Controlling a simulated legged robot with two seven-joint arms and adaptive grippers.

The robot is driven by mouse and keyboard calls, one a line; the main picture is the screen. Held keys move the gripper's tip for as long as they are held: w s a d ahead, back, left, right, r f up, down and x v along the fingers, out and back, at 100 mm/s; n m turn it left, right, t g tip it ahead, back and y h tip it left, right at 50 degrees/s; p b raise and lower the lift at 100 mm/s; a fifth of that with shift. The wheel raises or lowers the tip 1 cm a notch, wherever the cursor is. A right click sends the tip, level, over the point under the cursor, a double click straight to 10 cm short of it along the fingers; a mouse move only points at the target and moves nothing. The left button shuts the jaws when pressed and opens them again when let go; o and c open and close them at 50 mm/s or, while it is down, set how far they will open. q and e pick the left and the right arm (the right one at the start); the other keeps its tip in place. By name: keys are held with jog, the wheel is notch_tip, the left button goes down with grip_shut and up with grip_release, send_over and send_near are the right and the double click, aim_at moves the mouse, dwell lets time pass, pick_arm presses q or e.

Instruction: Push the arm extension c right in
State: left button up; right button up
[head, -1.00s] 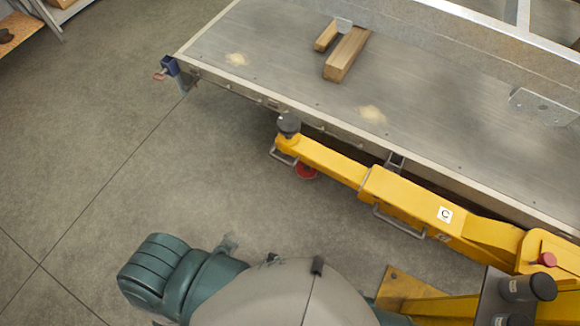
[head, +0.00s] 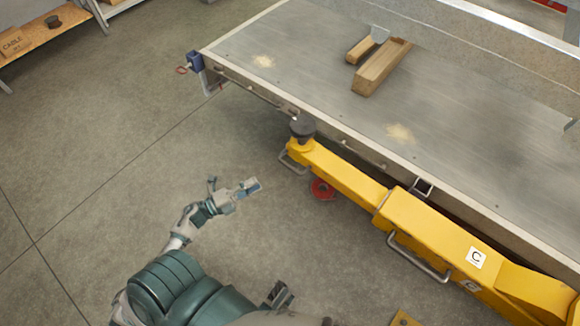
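The arm extension c (head: 340,180) is the slimmer yellow beam sticking out of the thicker yellow arm marked C (head: 430,234). A good length of it shows outside the arm. It has a black round pad (head: 302,127) on top of its far end and a small grey handle (head: 291,163) on its near side. My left gripper (head: 232,184) is over the floor, left of the extension's end and apart from it. Its fingers look spread, with nothing between them.
The trailer deck (head: 330,50) runs along behind the arm, with wooden blocks (head: 382,67) on it. A red disc (head: 322,190) is below the extension. A grey bar handle (head: 418,258) is on the thicker arm. The floor at left is clear.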

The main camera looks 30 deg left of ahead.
aim_at(289, 165)
pick_arm(q)
jog(key=x, duration=1.3)
jog(key=shift+w+d, duration=0.15)
jog(key=shift+w, duration=0.15)
grip_shut()
